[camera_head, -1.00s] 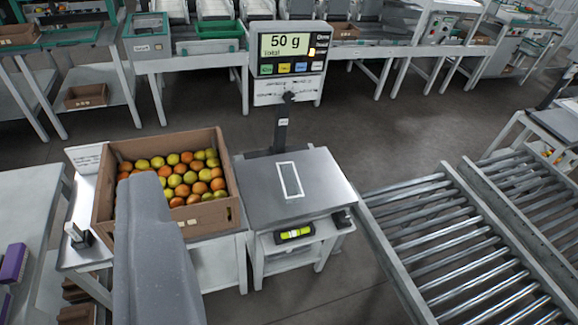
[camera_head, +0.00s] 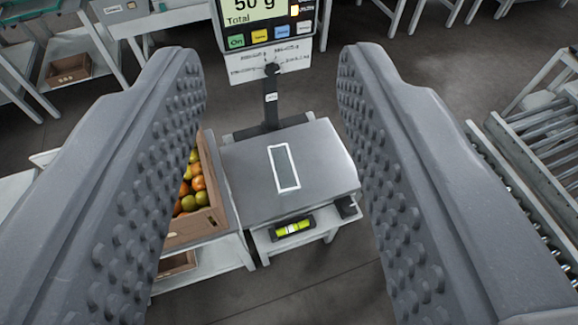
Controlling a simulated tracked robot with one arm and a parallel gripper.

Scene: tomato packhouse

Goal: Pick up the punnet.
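A narrow white-edged rectangle (camera_head: 284,168) lies on the grey plate of the weighing scale (camera_head: 318,142). Its inside looks grey like the plate, so I cannot tell whether it is a punnet or a flat marking. I see no other punnet. My gripper (camera_head: 272,68) is open and empty. Its two studded grey fingers stand wide apart, one to each side of the scale plate in the picture, nearer the camera.
A yellow-green spirit level (camera_head: 293,228) is below the plate's front edge. A roller conveyor (camera_head: 545,140) is at the right. Floor shows behind the scale.

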